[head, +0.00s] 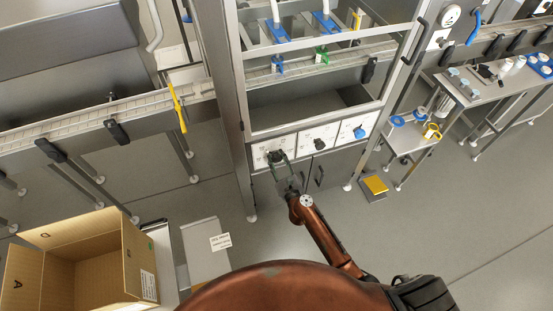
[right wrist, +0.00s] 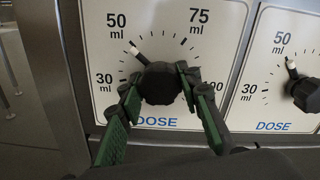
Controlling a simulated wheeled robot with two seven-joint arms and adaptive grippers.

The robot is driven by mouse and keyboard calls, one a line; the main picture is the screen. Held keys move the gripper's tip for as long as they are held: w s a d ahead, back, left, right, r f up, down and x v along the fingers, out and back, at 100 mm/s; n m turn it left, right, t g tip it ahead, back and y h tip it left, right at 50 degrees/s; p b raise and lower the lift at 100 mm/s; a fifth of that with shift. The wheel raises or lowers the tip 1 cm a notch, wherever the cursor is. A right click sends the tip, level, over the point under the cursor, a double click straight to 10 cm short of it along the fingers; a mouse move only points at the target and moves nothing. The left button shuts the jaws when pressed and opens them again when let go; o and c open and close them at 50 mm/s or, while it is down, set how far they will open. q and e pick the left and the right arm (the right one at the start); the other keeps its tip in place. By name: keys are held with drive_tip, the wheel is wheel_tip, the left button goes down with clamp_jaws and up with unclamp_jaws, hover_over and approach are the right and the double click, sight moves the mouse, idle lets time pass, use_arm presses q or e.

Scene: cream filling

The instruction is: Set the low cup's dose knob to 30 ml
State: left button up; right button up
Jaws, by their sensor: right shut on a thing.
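The left dose knob (right wrist: 158,86) is black with a white-tipped pointer, on a white dial plate (head: 272,150). In the right wrist view its pointer is tilted up and left, between the 30 ml and 50 ml marks and closer to 50 ml. My right gripper (right wrist: 160,80) is shut on this knob, with a green-padded finger on each side; it also shows in the head view (head: 279,157), reaching up to the panel. The fingers hide parts of the knob's sides. No view shows my left gripper.
A middle black dose knob (head: 319,144) and a blue knob (head: 360,132) sit to the right on the same panel. An open cardboard box (head: 139,262) stands at the lower left.

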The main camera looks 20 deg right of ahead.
drive_tip(key=n+p, duration=0.2)
drive_tip(key=n, duration=0.3)
drive_tip(key=shift+a+r, duration=0.1)
use_arm(q)
drive_tip(key=r, duration=0.2)
drive_tip(key=w+r+p, duration=0.1)
drive_tip(key=shift+w+r+p, duration=0.2)
drive_tip(key=shift+r+p, duration=0.1)
drive_tip(key=shift+r, duration=0.05)
use_arm(e)
drive_tip(key=n, duration=0.5)
drive_tip(key=shift+n, duration=0.3)
drive_tip(key=o, duration=1.2)
use_arm(q)
drive_tip(key=shift+a, duration=0.15)
use_arm(e)
drive_tip(key=shift+s, duration=0.1)
drive_tip(key=s, duration=1.2)
drive_tip(key=shift+d, duration=0.3)
